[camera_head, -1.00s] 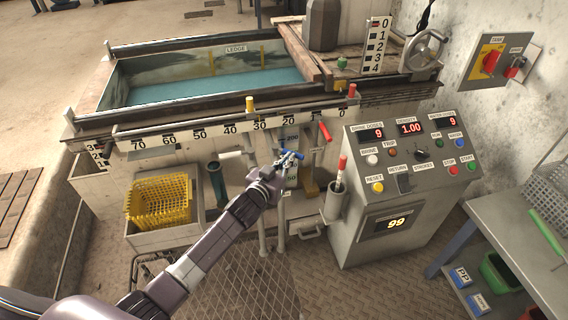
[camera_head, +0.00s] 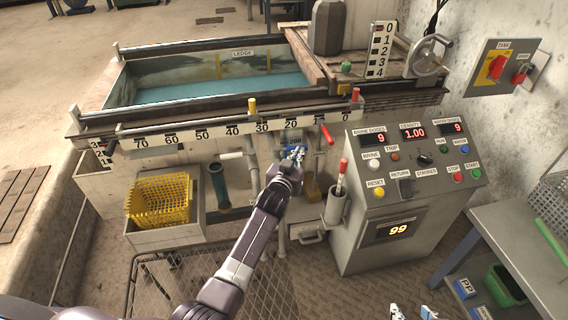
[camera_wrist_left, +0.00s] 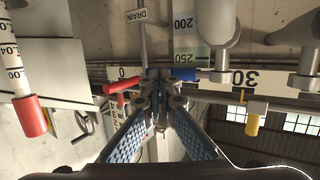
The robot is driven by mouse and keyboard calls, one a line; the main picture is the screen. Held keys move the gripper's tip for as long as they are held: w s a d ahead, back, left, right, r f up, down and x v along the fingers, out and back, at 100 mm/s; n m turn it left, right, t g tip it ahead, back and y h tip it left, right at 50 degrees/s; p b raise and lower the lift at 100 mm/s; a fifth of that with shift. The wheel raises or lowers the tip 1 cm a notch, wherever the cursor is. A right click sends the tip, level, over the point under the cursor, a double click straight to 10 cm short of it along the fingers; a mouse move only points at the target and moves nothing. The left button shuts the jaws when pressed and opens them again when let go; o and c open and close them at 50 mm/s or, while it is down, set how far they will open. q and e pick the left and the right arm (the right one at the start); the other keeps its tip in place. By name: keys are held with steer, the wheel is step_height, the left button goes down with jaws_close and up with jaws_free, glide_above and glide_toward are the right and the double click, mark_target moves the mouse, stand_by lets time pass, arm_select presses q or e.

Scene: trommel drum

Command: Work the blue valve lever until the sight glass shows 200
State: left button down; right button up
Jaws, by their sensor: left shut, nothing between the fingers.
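The blue valve lever (camera_wrist_left: 172,73) lies sideways just beyond my left fingertips in the left wrist view. In the head view a bit of blue lever (camera_head: 291,141) shows above the fingers, and the rest is hidden by them. My left gripper (camera_head: 294,154) is shut and empty, pointing at the lever from the front; it also shows in the left wrist view (camera_wrist_left: 160,100). I cannot tell whether it touches the lever. The sight glass scale (camera_wrist_left: 187,30) shows marks 200 and 250; its liquid level is unclear. My right gripper (camera_head: 411,312) is open at the bottom edge.
A red lever (camera_head: 327,134) hangs to the right of my left gripper. A control panel (camera_head: 415,165) stands further right; its lower display (camera_head: 395,230) reads 99. A yellow basket (camera_head: 160,200) sits at left. The tank (camera_head: 230,85) holds blue-green water.

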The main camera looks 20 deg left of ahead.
arm_select(q)
steer(key=shift+w, duration=0.4)
stand_by(0.4)
